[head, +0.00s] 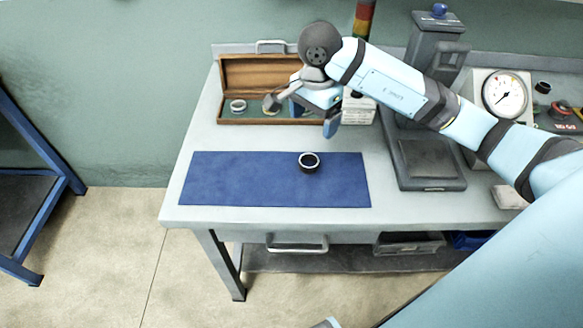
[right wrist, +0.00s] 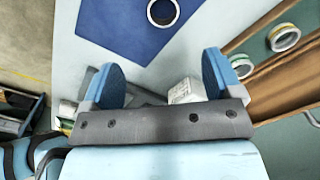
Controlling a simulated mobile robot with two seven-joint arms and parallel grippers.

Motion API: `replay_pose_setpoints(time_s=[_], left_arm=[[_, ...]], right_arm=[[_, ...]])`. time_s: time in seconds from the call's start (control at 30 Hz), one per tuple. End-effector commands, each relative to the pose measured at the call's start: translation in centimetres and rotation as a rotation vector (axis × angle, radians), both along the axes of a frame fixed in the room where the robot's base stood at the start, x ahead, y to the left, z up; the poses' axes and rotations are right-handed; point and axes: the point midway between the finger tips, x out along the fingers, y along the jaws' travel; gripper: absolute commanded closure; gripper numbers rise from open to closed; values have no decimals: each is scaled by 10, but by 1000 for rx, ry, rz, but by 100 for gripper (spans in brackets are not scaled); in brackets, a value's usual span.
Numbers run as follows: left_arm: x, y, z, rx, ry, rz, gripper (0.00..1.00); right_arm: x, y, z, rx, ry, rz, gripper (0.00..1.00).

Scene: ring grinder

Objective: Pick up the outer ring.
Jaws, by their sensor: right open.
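A dark ring with a pale upper rim (head: 309,162) lies flat on the blue mat (head: 230,180), right of the mat's middle. It also shows at the top of the right wrist view (right wrist: 163,12), ahead of the fingers and apart from them. My right gripper (head: 303,114) is open and empty, held above the table behind the ring and near the wooden box. Its two blue fingers stand wide apart in the right wrist view (right wrist: 163,78). My left gripper is not seen.
An open wooden box (head: 228,74) behind the mat holds lighter rings (head: 238,105); my right gripper partly covers it. A dark stand (head: 428,160) and a dial gauge (head: 504,93) are to the right. The mat's left half is clear.

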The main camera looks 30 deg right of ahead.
Motion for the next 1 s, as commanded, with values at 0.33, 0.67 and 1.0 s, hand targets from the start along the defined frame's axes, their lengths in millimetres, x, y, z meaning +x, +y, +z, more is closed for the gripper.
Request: replay_pose_setpoints(time_s=[0.33, 0.67, 1.0], left_arm=[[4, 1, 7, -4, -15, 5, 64], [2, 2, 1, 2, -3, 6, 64], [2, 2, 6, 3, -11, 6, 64]], right_arm=[[-1, 0, -63, -2, 6, -1, 15], [2, 1, -92, 1, 4, -2, 15], [6, 1, -133, -1, 3, -1, 15]])
